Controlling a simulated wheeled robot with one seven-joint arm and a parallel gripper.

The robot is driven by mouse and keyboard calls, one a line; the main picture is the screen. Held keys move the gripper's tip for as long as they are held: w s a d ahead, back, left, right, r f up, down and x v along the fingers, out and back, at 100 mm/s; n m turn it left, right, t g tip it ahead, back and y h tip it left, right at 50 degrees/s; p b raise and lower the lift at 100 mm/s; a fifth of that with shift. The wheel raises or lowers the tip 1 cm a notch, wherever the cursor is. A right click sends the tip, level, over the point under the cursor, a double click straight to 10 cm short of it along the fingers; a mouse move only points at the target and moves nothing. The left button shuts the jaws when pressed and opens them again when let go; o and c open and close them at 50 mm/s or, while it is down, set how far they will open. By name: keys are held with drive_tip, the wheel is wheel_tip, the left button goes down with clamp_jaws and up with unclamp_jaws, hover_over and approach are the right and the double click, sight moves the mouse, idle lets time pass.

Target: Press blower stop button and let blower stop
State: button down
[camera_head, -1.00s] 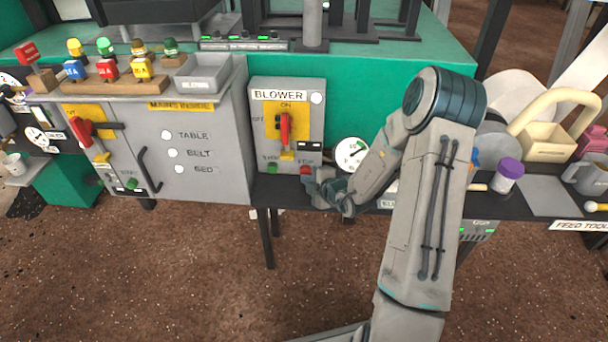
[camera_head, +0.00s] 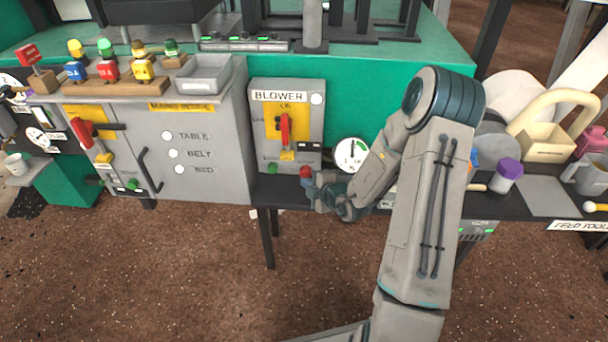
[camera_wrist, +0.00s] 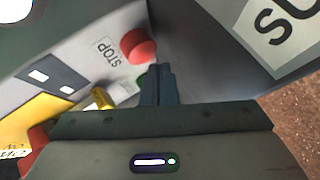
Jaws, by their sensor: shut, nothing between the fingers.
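The red blower stop button (camera_head: 306,171) sits low on the right of the grey BLOWER panel (camera_head: 312,115). In the wrist view the red stop button (camera_wrist: 138,46) stands out beside a STOP label (camera_wrist: 108,52). My gripper (camera_head: 310,185) is at the button's lower right. In the wrist view my gripper (camera_wrist: 159,72) is shut and empty, its fingertips just below the button; whether they touch it I cannot tell. A green button (camera_head: 272,168) is at the panel's lower left. The red blower handle (camera_head: 284,128) stands upright near ON.
A round white gauge (camera_head: 351,151) is just right of the panel, close to my wrist. The grey mains cabinet (camera_head: 230,140) is to the left.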

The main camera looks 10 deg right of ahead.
sight(306, 205)
drive_tip(key=shift+s, duration=0.1)
drive_tip(key=shift+s+a+p, duration=0.1)
drive_tip(key=shift+s+a, duration=0.15)
drive_tip(key=shift+s, duration=0.55)
drive_tip(key=shift+s+a+p, duration=0.1)
drive_tip(key=shift+s+a, duration=0.2)
drive_tip(key=shift+s, duration=0.45)
drive_tip(key=shift+s+a+p, duration=0.1)
drive_tip(key=shift+s+a, duration=0.15)
drive_tip(key=shift+s, duration=0.55)
